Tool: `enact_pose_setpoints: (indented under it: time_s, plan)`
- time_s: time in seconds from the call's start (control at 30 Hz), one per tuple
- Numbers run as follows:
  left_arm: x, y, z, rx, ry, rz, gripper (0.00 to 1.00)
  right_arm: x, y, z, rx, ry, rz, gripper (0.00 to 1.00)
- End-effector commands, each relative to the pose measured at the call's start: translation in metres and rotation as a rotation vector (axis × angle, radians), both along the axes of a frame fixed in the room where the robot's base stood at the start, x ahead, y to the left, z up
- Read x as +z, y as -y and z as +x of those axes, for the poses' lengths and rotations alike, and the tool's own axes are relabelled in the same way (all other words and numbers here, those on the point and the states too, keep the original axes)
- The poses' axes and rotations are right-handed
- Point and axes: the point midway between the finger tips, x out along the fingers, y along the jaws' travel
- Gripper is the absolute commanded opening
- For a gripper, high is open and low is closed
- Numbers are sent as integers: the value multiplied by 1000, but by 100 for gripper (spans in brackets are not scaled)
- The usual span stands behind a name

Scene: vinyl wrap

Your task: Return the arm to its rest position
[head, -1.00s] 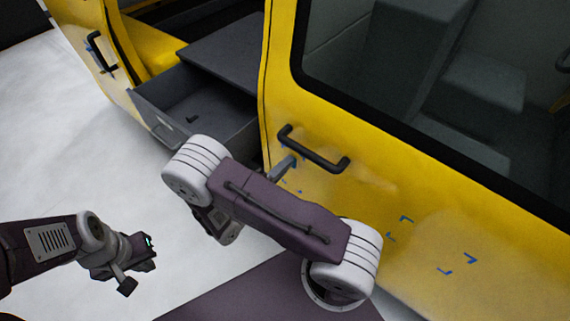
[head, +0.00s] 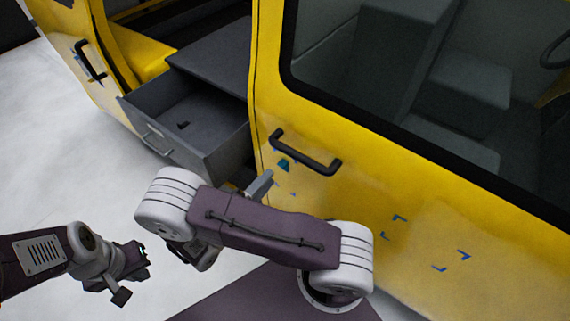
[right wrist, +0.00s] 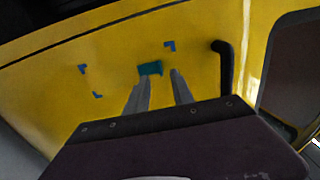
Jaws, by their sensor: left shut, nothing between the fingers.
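My right arm reaches across the head view, and its gripper (head: 262,184) is near the yellow door (head: 360,185), below the black door handle (head: 306,155). In the right wrist view its two grey fingers (right wrist: 160,88) are apart with nothing held between them. A small teal piece (head: 284,165) lies flat on the door just past the fingertips; it also shows in the right wrist view (right wrist: 150,68). My left gripper (head: 143,262) is at the lower left, shut and empty, over the pale floor.
An open grey drawer (head: 205,148) juts out at the vehicle's side, left of the door, with a small dark item inside. Blue corner marks (head: 452,262) are on the door at the right. The pale floor (head: 60,150) is clear at left.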

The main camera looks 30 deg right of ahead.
Motion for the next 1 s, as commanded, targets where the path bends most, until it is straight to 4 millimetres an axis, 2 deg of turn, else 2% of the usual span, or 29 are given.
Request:
enact_pose_setpoints:
  time_s: [0.1,0.23,0.53,0.63,0.67,0.73,0.77,0.8,0.87,0.9,1.0]
  plan:
    - [1,0,0,0,0,0,0,0,-19,-8,3,1,-1,29]
    - [1,0,0,0,0,0,0,0,-29,-12,1,-2,-1,29]
    - [1,0,0,0,0,0,0,0,-30,-13,-2,-1,0,29]
    - [7,0,0,0,0,0,0,6,-17,-20,-75,49,75,29]
    - [12,0,0,0,0,0,0,10,-9,-26,-138,95,136,29]
    - [26,0,0,0,0,0,0,19,16,-52,-374,282,341,29]
    - [32,0,0,0,0,0,0,21,25,-67,-513,399,442,29]
    - [42,0,0,0,0,0,0,24,30,-87,-720,587,569,29]
    - [54,0,0,0,0,0,0,27,25,-110,-1051,908,720,29]
    - [61,0,0,0,0,0,0,31,17,-118,-1272,1134,782,29]
    - [76,0,0,0,0,0,0,47,-4,-113,-1779,1677,820,29]
